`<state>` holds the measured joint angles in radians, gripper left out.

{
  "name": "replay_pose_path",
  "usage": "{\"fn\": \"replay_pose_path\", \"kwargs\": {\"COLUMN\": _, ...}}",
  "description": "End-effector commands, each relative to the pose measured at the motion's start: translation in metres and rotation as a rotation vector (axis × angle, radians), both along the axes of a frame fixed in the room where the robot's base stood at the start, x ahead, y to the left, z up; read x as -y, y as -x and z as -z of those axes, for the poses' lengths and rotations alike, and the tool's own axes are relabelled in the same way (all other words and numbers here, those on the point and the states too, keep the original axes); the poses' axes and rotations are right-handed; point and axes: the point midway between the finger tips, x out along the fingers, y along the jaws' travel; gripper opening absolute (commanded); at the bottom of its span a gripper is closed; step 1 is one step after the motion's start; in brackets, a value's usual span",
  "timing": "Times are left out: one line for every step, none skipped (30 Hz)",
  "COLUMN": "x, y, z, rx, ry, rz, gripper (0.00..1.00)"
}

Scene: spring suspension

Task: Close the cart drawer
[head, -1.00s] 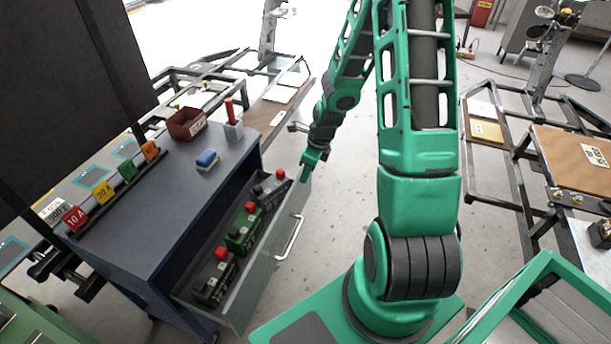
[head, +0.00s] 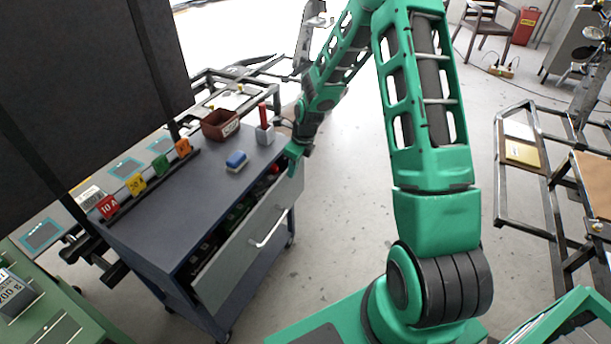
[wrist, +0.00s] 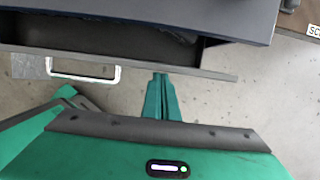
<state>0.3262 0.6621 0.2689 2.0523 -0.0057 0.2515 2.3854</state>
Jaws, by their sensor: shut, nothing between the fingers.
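The cart (head: 165,200) is dark blue-grey and stands at left centre in the head view. Its drawer (head: 240,262) is partly open, with a grey front and a light bar handle (head: 270,230). Red, green and dark items show inside through the narrow gap. In the wrist view the drawer front's top edge (wrist: 205,71) runs across the picture, with the handle (wrist: 84,72) at the left. My gripper (wrist: 160,78) is shut and empty, its fingertips at the drawer front, right of the handle. In the head view my gripper (head: 292,158) is at the drawer's far end; exact contact is unclear.
On the cart top are a brown bin (head: 221,125), a blue sponge-like block (head: 236,161), a grey block with a red rod (head: 264,132) and a rail of coloured tags (head: 136,184). Metal frames stand behind and at right. The floor (head: 345,215) right of the cart is clear.

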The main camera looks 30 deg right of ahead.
Motion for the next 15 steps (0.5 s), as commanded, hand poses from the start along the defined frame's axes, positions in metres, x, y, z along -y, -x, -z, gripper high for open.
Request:
{"fn": "replay_pose_path", "kwargs": {"x": -0.005, "y": -0.006, "z": 0.000, "rx": 0.000, "ry": -0.001, "rz": -0.001, "gripper": 0.00}}
{"fn": "replay_pose_path", "kwargs": {"x": -0.006, "y": -0.008, "z": 0.000, "rx": 0.000, "ry": -0.001, "rz": -0.001, "gripper": 0.00}}
{"fn": "replay_pose_path", "kwargs": {"x": -0.008, "y": -0.011, "z": 0.000, "rx": 0.000, "ry": -0.001, "rz": -0.001, "gripper": 0.00}}
{"fn": "replay_pose_path", "kwargs": {"x": -0.010, "y": -0.013, "z": 0.000, "rx": 0.000, "ry": -0.001, "rz": -0.001, "gripper": 0.00}}
{"fn": "replay_pose_path", "kwargs": {"x": -0.011, "y": -0.015, "z": 0.000, "rx": 0.000, "ry": 0.000, "rz": -0.001, "gripper": 0.00}}
{"fn": "replay_pose_path", "kwargs": {"x": -0.012, "y": -0.016, "z": 0.000, "rx": 0.000, "ry": 0.000, "rz": -0.001, "gripper": 0.00}}
{"fn": "replay_pose_path", "kwargs": {"x": -0.013, "y": -0.017, "z": 0.000, "rx": 0.000, "ry": 0.000, "rz": -0.001, "gripper": 0.00}}
{"fn": "replay_pose_path", "kwargs": {"x": -0.013, "y": -0.018, "z": 0.000, "rx": -0.001, "ry": 0.001, "rz": 0.000, "gripper": 0.00}}
{"fn": "replay_pose_path", "kwargs": {"x": -0.013, "y": -0.018, "z": 0.000, "rx": -0.001, "ry": 0.001, "rz": 0.000, "gripper": 0.00}}
{"fn": "replay_pose_path", "kwargs": {"x": -0.014, "y": -0.019, "z": 0.000, "rx": -0.001, "ry": 0.001, "rz": 0.000, "gripper": 0.00}}
{"fn": "replay_pose_path", "kwargs": {"x": -0.014, "y": -0.019, "z": 0.000, "rx": -0.001, "ry": 0.001, "rz": 0.000, "gripper": 0.00}}
{"fn": "replay_pose_path", "kwargs": {"x": -0.014, "y": -0.019, "z": 0.000, "rx": -0.001, "ry": 0.001, "rz": 0.000, "gripper": 0.00}}
{"fn": "replay_pose_path", "kwargs": {"x": -0.014, "y": -0.019, "z": 0.000, "rx": -0.001, "ry": 0.000, "rz": 0.001, "gripper": 0.00}}
{"fn": "replay_pose_path", "kwargs": {"x": -0.014, "y": -0.019, "z": 0.000, "rx": -0.001, "ry": 0.000, "rz": 0.001, "gripper": 0.00}}
{"fn": "replay_pose_path", "kwargs": {"x": -0.014, "y": -0.019, "z": 0.000, "rx": -0.001, "ry": 0.000, "rz": 0.001, "gripper": 0.00}}
